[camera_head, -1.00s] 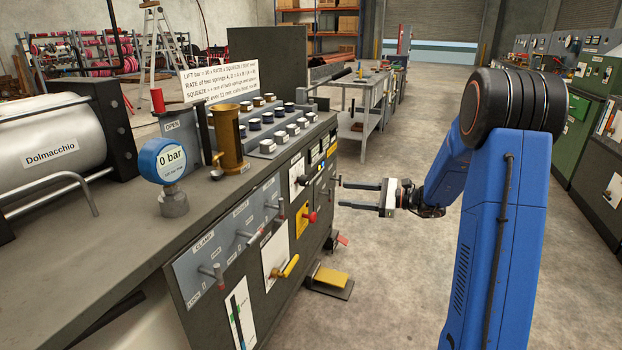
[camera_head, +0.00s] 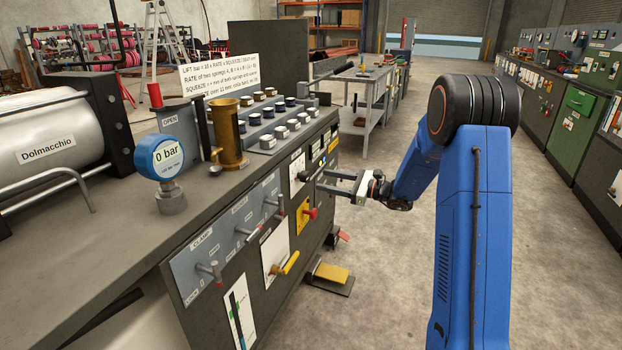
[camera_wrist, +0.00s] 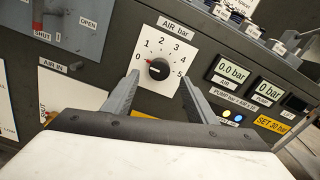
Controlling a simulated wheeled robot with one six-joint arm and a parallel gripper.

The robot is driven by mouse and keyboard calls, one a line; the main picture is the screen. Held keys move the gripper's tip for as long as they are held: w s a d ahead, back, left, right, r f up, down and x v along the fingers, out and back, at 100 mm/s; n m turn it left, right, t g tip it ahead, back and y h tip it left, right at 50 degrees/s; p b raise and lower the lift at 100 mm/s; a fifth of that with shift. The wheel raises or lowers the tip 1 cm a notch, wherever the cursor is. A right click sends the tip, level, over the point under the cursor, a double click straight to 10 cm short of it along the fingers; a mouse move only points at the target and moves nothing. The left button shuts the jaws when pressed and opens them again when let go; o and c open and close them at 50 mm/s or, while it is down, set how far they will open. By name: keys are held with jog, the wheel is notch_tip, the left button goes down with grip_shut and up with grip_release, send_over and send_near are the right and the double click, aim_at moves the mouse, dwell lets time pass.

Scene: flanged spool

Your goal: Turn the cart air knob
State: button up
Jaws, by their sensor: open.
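The cart air knob (camera_wrist: 158,69) is a round black knob on a white dial plate (camera_wrist: 172,45) marked "AIR bar" with a scale from 0 to 5. Its red mark sits at the left side of the knob, near the 0. My gripper (camera_wrist: 158,80) is open, with one finger on each side of the knob in the wrist view. I cannot tell whether the fingers touch it. In the head view my gripper (camera_head: 312,182) points at the cart's front panel, and its fingertips overlap the white dial plate (camera_head: 297,170). The knob is hard to make out there.
Displays reading 0.0 bar (camera_wrist: 232,70) and 0 bar (camera_wrist: 269,89) are right of the dial. A gauge reading 0 bar (camera_head: 168,158) stands on the cart top. Clamp levers (camera_head: 210,270), a red knob (camera_head: 311,213) and a yellow handle (camera_head: 287,264) stick out of the panel.

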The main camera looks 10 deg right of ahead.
aim_at(309, 177)
jog(key=x, duration=0.6)
jog(key=shift+w+a, duration=0.2)
jog(key=shift+a, duration=0.15)
jog(key=c, duration=1.1)
jog(key=shift+o, duration=0.2)
jog(key=shift+m, duration=0.3)
jog(key=m, duration=0.6)
jog(key=shift+w+d, duration=0.1)
jog(key=m, duration=0.4)
jog(key=shift+f, duration=0.1)
jog(key=shift+w+d+m, duration=0.1)
jog(key=shift+m, duration=1.6)
